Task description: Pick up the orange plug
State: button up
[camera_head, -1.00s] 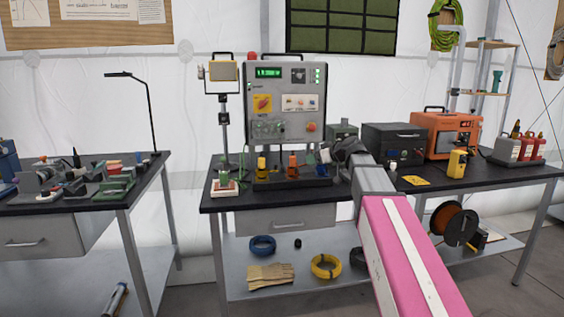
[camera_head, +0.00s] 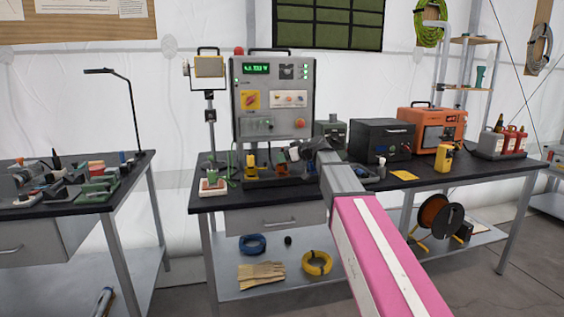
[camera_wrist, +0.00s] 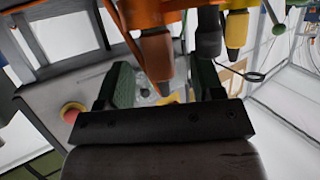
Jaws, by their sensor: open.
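The orange plug (camera_wrist: 151,45) fills the upper middle of the wrist view, close to my gripper (camera_wrist: 160,85). Its lower end reaches between the two open fingers and looks nearer the left one; I cannot tell whether they touch. In the head view the orange plug (camera_head: 281,159) stands in a dark rack (camera_head: 265,182) in front of the grey panel, partly hidden by my gripper (camera_head: 298,155). A yellow plug (camera_head: 251,163) stands left of it. In the wrist view a dark plug (camera_wrist: 208,35) and the yellow plug (camera_wrist: 237,27) hang to the right.
The grey test panel (camera_head: 272,95) stands directly behind the rack. A lamp stand (camera_head: 210,115) is at left. A black case (camera_head: 382,138) and an orange machine (camera_head: 432,128) stand to the right on the workbench (camera_head: 450,180).

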jog(key=x, duration=0.2)
jog(key=shift+w+a+f, duration=0.2)
jog(key=shift+w, duration=0.05)
jog(key=c, duration=1)
